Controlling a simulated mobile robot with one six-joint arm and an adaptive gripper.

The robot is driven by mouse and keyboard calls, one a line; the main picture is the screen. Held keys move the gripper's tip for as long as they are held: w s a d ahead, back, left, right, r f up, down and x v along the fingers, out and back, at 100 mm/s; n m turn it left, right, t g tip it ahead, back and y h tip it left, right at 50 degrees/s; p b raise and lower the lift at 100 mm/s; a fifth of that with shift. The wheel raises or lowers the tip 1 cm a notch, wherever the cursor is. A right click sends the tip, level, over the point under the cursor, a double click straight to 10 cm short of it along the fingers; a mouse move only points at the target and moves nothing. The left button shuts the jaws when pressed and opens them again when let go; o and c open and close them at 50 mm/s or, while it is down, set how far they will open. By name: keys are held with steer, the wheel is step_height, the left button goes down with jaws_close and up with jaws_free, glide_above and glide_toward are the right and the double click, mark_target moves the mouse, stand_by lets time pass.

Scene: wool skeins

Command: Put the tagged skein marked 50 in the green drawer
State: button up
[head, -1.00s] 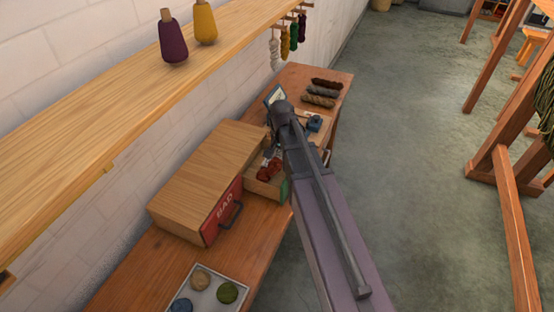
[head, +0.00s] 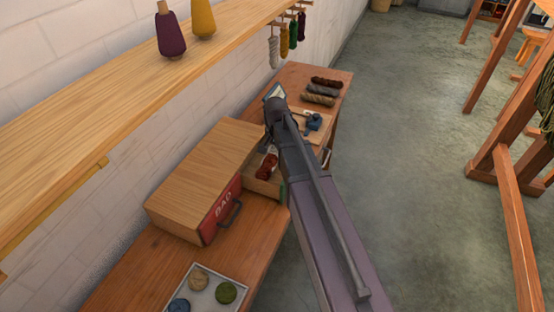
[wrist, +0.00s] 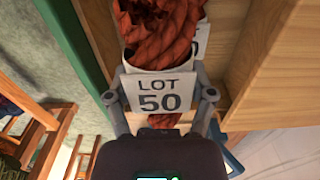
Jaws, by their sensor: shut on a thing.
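My gripper (wrist: 160,97) is shut on a dark red twisted skein (wrist: 160,40) with a white tag (wrist: 158,93) reading LOT 50. The fingers sit at both sides of the tag. In the head view red wool (head: 267,167) with a white tag shows at the pulled-out green-fronted drawer (head: 282,191); my arm hides the gripper there. The green drawer front (wrist: 75,40) runs along the left of the wrist view. A second tag edge (wrist: 203,38) shows behind the held skein, its wool mostly hidden. I cannot tell whether the held skein touches the drawer floor.
The wooden cabinet (head: 205,175) also has a shut red drawer (head: 222,208) marked BAD. A tray (head: 205,298) with round balls is in front. A shelf (head: 120,120) runs above on the left. More skeins (head: 322,91) lie at the table's far end.

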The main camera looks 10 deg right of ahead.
steer(key=shift+f+b, duration=0.6)
steer(key=shift+f, duration=0.35)
steer(key=shift+f, duration=0.15)
steer(key=o, duration=1.1)
step_height(320, 180, up, 12)
steer(key=p, duration=1.2)
steer(key=shift+r, duration=0.2)
